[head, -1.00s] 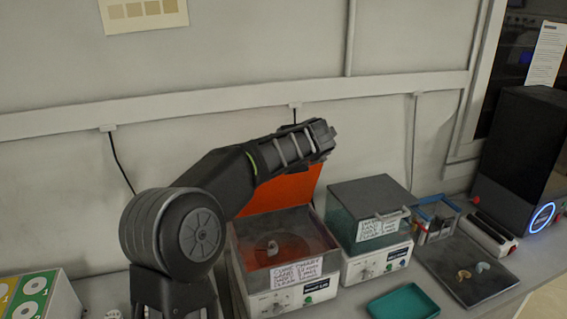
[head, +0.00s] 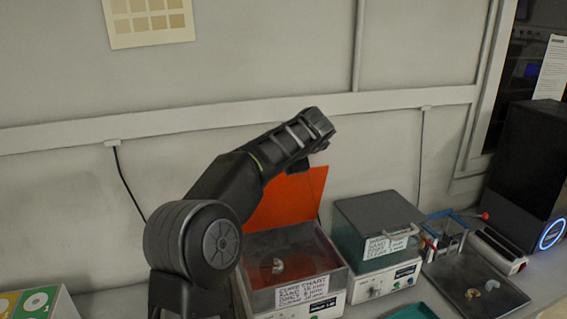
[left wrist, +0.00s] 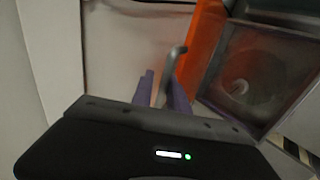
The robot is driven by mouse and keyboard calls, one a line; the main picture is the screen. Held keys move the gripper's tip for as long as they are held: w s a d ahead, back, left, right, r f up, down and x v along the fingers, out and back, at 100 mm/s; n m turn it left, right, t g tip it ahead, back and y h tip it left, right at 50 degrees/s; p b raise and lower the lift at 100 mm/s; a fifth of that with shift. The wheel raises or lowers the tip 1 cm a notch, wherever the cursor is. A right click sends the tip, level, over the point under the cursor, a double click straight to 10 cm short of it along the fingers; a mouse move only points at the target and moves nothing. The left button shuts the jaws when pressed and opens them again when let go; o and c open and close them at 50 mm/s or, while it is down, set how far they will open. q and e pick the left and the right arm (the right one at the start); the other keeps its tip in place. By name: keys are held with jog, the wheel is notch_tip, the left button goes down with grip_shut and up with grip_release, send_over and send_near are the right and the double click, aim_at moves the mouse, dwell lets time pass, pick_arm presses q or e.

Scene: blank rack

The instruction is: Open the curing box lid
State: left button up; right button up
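The curing box (head: 262,299) is the left of two boxes on the bench, with a labelled grey front. Its orange lid (head: 292,200) stands raised at the back, and a small pale curved piece shows inside. My left gripper (head: 320,146) is above the lid's top edge. In the left wrist view, its two purple fingers (left wrist: 163,92) are close together around the grey lid handle (left wrist: 174,65) and look shut on it, though the contact is blurred. The orange lid (left wrist: 201,45) and open box (left wrist: 213,82) show to the right. My right gripper is out of view.
A second box with a dark closed lid (head: 378,212) stands right of the curing box. Further right are a dark tray (head: 490,306) with small pieces, a blue-framed rack (head: 444,236) and a black machine (head: 525,165). The wall is close behind.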

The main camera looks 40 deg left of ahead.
pick_arm(q)
jog(key=shift+o, duration=0.3)
jog(key=shift+s+f, duration=0.1)
jog(key=shift+f, duration=0.2)
jog(key=b+v, duration=0.1)
jog(key=v, duration=0.7)
jog(key=shift+r, duration=0.25)
